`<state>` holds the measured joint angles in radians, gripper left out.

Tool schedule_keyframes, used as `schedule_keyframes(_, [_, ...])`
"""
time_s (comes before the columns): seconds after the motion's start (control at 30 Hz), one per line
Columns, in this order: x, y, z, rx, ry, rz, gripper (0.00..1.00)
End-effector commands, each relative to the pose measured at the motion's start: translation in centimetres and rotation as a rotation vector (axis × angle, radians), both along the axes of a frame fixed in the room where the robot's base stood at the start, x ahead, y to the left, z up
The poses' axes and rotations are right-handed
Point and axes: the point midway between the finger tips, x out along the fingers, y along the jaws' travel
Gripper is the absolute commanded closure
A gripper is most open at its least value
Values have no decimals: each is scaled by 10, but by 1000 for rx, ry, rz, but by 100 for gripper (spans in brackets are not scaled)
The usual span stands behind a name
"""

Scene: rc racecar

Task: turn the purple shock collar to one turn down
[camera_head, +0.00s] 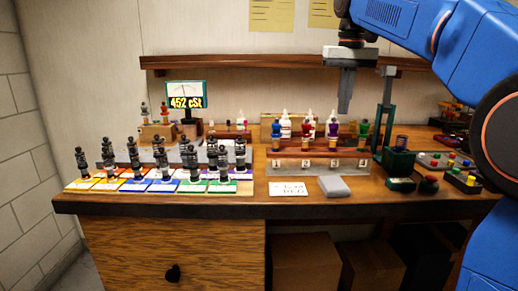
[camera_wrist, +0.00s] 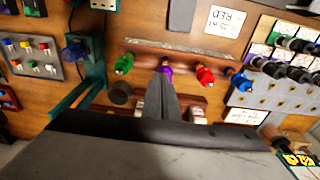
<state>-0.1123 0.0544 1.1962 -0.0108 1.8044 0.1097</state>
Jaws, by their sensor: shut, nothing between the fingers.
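The purple shock with its collar (camera_head: 332,132) stands upright in a wooden rack (camera_head: 318,152), between the red shock (camera_head: 307,132) and the green shock (camera_head: 363,132). My gripper (camera_head: 345,110) points down, shut and empty, above the rack and a little right of the purple shock in the head view. In the wrist view the purple shock (camera_wrist: 166,68) shows just past the tips of my gripper (camera_wrist: 164,78), and the fingers hide part of it. I cannot tell whether they touch. The collar's turn setting is too small to read.
A blue shock (camera_head: 277,132) stands at the rack's left end. Numbered labels, a white card (camera_head: 288,189) and a grey block (camera_head: 334,187) lie in front. A green stand (camera_head: 386,110) rises close on the right. Several dark shocks (camera_head: 187,160) fill the left bench.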

Motion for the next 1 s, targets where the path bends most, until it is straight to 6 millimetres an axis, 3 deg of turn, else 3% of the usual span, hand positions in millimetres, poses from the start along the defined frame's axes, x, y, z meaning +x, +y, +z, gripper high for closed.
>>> schedule_keyframes(0.6, [-10,0,-57,0,2,1,100])
schedule_keyframes(1.0, [-11,0,-68,0,0,1,100])
